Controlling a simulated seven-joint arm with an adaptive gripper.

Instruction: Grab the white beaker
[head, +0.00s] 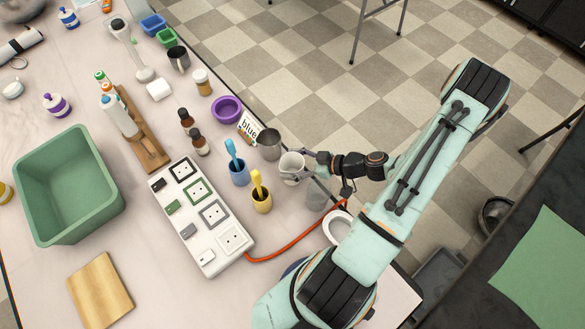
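The white beaker (291,163) stands upright near the table's right edge, between a metal cup and a clear beaker. My gripper (307,167) reaches in from the right, low over the table edge, with its fingertips at the beaker's right side. The fingers look spread, one toward the far side and one toward the near side of the beaker. They are small here and partly merge with the beaker, so I cannot tell whether they touch it or grip it.
A metal cup (269,144) stands just behind the beaker, and a clear beaker (316,194) just in front. Blue (239,173) and yellow (261,201) cups with brushes stand to the left. An orange cable (290,248) runs nearby from a white panel (205,225).

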